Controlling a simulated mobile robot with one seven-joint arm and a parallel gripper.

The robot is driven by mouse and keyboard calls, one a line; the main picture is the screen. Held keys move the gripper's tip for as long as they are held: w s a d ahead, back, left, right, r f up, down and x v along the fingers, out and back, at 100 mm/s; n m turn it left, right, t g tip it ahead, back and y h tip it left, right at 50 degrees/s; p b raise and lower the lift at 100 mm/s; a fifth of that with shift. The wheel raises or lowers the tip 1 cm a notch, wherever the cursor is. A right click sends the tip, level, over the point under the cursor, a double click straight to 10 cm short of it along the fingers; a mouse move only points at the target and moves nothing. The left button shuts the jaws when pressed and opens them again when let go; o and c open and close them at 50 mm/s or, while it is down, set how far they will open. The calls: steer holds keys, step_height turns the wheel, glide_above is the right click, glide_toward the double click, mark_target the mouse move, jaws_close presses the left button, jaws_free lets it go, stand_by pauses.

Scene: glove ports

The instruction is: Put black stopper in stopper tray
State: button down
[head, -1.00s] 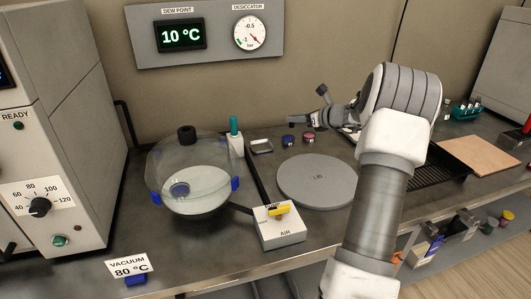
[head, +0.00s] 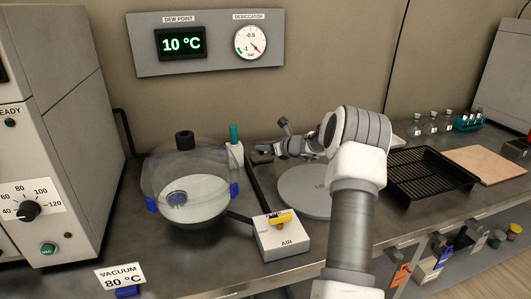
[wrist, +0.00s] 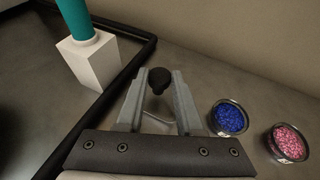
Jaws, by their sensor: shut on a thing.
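The black stopper (wrist: 159,78) shows between the fingertips in the wrist view. My gripper (wrist: 160,86) is shut on it and holds it above the bench. In the head view my gripper (head: 268,150) hangs over the back of the bench, right of the teal-topped white block. Part of a pale rim (wrist: 158,119), probably the stopper tray, shows below and between the fingers in the wrist view. The rest of it is hidden by the fingers, and my gripper covers that spot in the head view.
A glass desiccator (head: 188,185) with a black knob stands left. The white block with a teal top (wrist: 80,45) and a black tube (wrist: 105,95) are left of the gripper. Blue (wrist: 229,118) and pink (wrist: 288,143) dishes lie right. A grey lid disc (head: 305,190) lies in front.

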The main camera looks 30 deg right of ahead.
steer(key=shift+f, duration=0.55)
steer(key=shift+f, duration=0.2)
steer(key=c, duration=0.5)
jaws_free()
steer(key=shift+c, duration=0.2)
steer(key=shift+r, duration=0.25)
steer(key=p+v, duration=0.1)
steer(key=v, duration=1.1)
steer(key=shift+s+f+p, duration=0.1)
steer(key=shift+f+p, duration=0.05)
steer(key=shift+p, duration=0.2)
